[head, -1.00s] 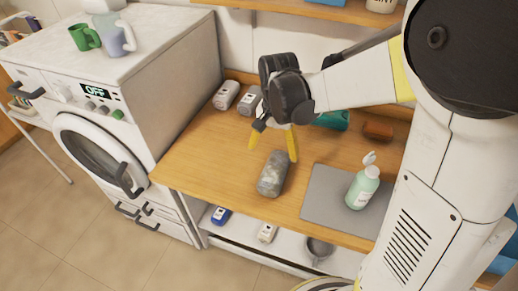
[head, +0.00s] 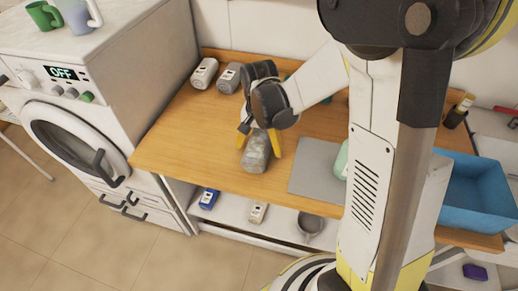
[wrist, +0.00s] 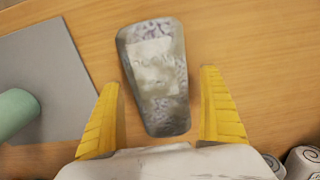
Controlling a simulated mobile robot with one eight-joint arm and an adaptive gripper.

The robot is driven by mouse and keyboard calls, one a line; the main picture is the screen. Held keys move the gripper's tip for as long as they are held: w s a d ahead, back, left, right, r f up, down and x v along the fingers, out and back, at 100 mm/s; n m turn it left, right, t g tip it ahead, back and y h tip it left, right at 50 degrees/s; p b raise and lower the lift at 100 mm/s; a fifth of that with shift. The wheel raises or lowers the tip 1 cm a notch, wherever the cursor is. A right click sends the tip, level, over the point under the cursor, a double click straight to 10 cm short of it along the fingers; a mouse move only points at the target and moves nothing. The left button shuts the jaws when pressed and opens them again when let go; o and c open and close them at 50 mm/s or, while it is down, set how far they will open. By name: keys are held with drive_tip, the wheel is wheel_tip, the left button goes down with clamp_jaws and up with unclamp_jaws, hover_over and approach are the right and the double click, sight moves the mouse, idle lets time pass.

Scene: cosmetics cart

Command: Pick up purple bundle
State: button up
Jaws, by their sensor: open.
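A mottled grey-purple bundle (head: 256,158) with a pale label-like patch lies on the wooden table near its front edge. It also shows in the wrist view (wrist: 157,75), its narrower end towards my gripper. My gripper (head: 259,148) is open with its yellow fingers pointing down at the bundle. In the wrist view the fingers of my gripper (wrist: 160,85) stand on either side of the bundle's near end, with a gap on both sides. I cannot tell how far above the table the fingertips are.
A grey mat (head: 314,168) with a pale green bottle (head: 341,160) lies to the right. A washing machine (head: 95,90) borders the table's left. A blue bin (head: 478,200) is far right.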

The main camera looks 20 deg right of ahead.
sight(263, 141)
drive_tip(key=c, duration=1.5)
drive_tip(key=shift+r+p, duration=0.3)
drive_tip(key=shift+r, duration=0.25)
drive_tip(key=r+p, duration=0.1)
drive_tip(key=r, duration=0.1)
drive_tip(key=d+r+p, duration=0.1)
drive_tip(key=r, duration=0.1)
drive_tip(key=shift+d, duration=0.1)
drive_tip(key=d+r, duration=0.2)
drive_tip(key=d, duration=0.1)
drive_tip(key=d+r+p, duration=0.1)
drive_tip(key=d+r, duration=0.1)
drive_tip(key=d, duration=0.2)
drive_tip(key=d+r+p, duration=0.1)
drive_tip(key=d+r, duration=0.1)
drive_tip(key=d, duration=0.1)
drive_tip(key=shift+d, duration=0.25)
drive_tip(key=o, duration=0.8)
drive_tip(key=c, duration=0.4)
drive_tip(key=shift+s, duration=0.1)
drive_tip(key=shift+c, duration=0.2)
